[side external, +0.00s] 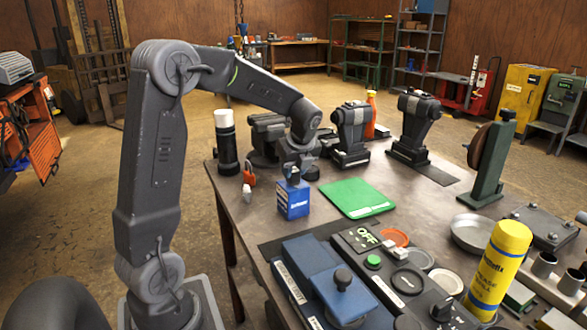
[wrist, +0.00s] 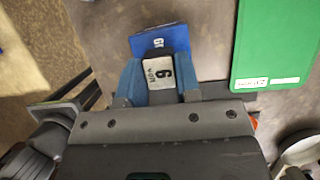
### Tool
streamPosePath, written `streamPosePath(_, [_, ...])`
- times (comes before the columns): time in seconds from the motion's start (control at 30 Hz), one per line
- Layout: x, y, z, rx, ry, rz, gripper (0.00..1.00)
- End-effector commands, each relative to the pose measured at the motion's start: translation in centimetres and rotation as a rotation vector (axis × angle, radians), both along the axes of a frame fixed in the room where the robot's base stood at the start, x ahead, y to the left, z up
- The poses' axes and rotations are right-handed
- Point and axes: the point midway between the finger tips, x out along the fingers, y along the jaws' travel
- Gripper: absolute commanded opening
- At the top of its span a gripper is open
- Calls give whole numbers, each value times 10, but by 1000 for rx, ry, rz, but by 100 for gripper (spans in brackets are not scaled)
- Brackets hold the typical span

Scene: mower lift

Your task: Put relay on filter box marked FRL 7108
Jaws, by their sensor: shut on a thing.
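My gripper (side external: 292,174) is right above a blue box (side external: 292,203) near the table's left edge. In the wrist view, its blue fingertips (wrist: 159,78) are shut on the relay, a small dark block with a pale label (wrist: 160,68) marked with a large 6. The blue box also shows in the wrist view (wrist: 147,45), just beyond and under the relay, partly hidden by it. The box carries a white label too small to read, so I cannot confirm FRL 7108. I cannot tell whether the relay touches the box top.
A flat green mat (side external: 357,198) lies to the box's right. A control panel (side external: 385,262) lies in front, and a yellow spray can (side external: 500,268) stands at right.

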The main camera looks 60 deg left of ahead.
Motion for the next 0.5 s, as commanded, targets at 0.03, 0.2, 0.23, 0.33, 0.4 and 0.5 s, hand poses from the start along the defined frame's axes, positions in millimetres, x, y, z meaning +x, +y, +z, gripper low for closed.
streamPosePath(0.03, [0, 0, 0, 0, 0, 0, 8])
streamPosePath(0.2, [0, 0, -3, 0, 0, 0, 37])
streamPosePath(0.23, [0, 0, -3, 0, 0, 0, 40])
streamPosePath(0.33, [0, 0, -2, 0, 0, 0, 49])
streamPosePath(0.4, [0, 0, -2, 0, 0, 0, 56])
streamPosePath(0.5, [0, 0, -2, 0, 0, 0, 57])
